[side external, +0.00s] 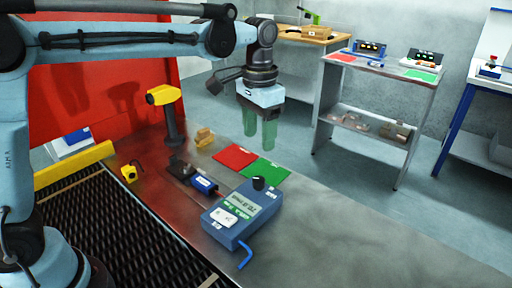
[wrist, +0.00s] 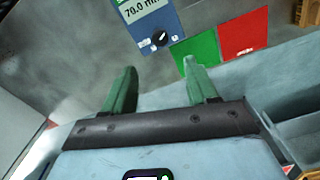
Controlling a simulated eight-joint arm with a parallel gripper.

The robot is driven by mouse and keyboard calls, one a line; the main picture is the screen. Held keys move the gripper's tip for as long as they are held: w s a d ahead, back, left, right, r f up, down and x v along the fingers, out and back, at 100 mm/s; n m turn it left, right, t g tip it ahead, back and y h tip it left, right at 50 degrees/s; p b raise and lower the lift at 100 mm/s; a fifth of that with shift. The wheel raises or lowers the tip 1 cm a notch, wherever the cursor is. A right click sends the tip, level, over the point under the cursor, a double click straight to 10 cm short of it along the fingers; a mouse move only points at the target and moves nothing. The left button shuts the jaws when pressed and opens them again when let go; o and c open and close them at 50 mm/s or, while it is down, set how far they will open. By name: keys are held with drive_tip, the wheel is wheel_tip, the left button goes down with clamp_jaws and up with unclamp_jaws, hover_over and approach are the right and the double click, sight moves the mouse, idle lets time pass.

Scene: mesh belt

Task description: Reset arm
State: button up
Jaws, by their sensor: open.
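My gripper (side external: 259,133) hangs at the end of my arm, above the far side of the metal table (side external: 330,225). Its two green fingers point down and stand apart with nothing between them. The wrist view also shows the gripper (wrist: 158,75), open and empty, with bare grey surface behind it. The gripper appears clear of the table and of the things on it.
A blue meter (side external: 242,212) with a dial stands on the table. Flat red (side external: 234,157) and green (side external: 264,172) squares lie behind it. A yellow scanner (side external: 167,110) stands left. The mesh belt (side external: 110,225) runs at lower left. The table's right part is clear.

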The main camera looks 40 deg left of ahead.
drive_tip(key=s+a+f+n+t, duration=0.1)
drive_tip(key=s+a+f+t, duration=0.1)
drive_tip(key=s, duration=0.5)
drive_tip(key=s+a+f+n+t, duration=0.1)
drive_tip(key=s+a+n+t, duration=0.1)
drive_tip(key=s+a+t, duration=0.3)
drive_tip(key=shift+s+a+f, duration=0.4)
drive_tip(key=shift+s+a, duration=0.35)
drive_tip(key=shift+s, duration=0.3)
